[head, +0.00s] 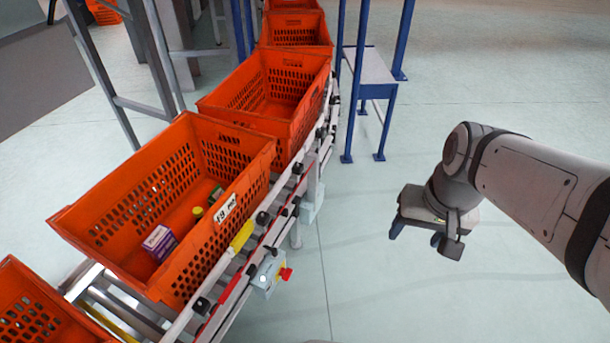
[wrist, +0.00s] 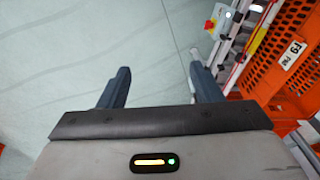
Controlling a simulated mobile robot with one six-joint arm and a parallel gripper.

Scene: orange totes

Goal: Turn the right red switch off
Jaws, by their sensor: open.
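A red switch (head: 285,273) sticks out from a small grey box (head: 264,281) on the near side of the conveyor, below the rail. The red switch also shows in the wrist view (wrist: 209,24), on its box at the top right. My gripper (head: 414,238) hangs over open floor to the right of the conveyor, well apart from the switch. Its two dark fingers are spread with nothing between them, as the wrist view shows (wrist: 160,76). Only one red switch shows clearly; I cannot tell its setting.
Orange totes line the conveyor. The nearest full one (head: 160,168) holds a purple box (head: 159,242) and a yellow-capped item (head: 198,213). A second grey box (head: 312,203) hangs farther up the rail. A blue-legged stand (head: 368,66) is behind. The floor around my gripper is clear.

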